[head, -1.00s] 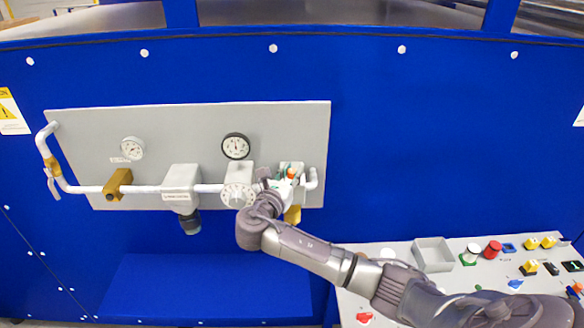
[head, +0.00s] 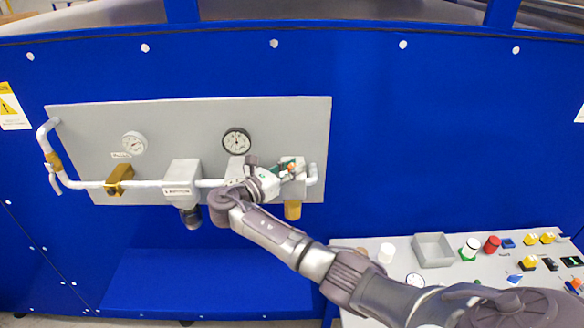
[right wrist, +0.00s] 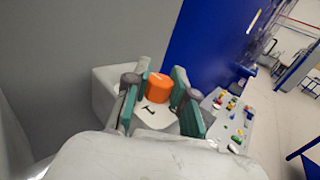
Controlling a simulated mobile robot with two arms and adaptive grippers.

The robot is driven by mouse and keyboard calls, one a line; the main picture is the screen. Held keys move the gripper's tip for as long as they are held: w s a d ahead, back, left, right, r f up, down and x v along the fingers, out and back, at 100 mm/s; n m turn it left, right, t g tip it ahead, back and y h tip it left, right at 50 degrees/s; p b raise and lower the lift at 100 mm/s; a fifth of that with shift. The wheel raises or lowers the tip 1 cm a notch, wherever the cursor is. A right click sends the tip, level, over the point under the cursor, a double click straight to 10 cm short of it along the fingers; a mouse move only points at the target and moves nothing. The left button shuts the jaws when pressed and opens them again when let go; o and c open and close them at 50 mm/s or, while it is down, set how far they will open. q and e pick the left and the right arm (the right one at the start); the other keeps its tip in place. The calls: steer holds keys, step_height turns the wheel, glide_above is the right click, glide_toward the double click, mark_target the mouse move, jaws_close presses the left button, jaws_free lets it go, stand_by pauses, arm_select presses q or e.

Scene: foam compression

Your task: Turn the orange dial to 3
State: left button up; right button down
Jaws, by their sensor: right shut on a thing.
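The orange dial (right wrist: 158,87) sits on a pale grey block at the right end of the pipe. In the right wrist view it stands between the two green-padded fingers of my right gripper (right wrist: 153,98), which is shut on it. A dark mark shows on the pale face beside the dial; I cannot read any number. In the head view only a small orange part of the dial (head: 291,167) shows, mostly hidden by the fingers. My left gripper is not in view.
The grey panel (head: 80,120) carries a white pipe, two gauges, a grey regulator (head: 182,175) and yellow valves. At lower right a pale console (head: 400,262) holds a grey tray (head: 433,250) and several coloured knobs and buttons.

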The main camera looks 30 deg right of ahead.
steer(key=shift+r, duration=0.1)
steer(key=c, duration=0.9)
jaws_free()
steer(key=shift+c, duration=0.2)
steer(key=s+a, duration=0.2)
steer(key=a, duration=0.9)
steer(key=shift+s+a, duration=0.15)
steer(key=shift+a, duration=0.2)
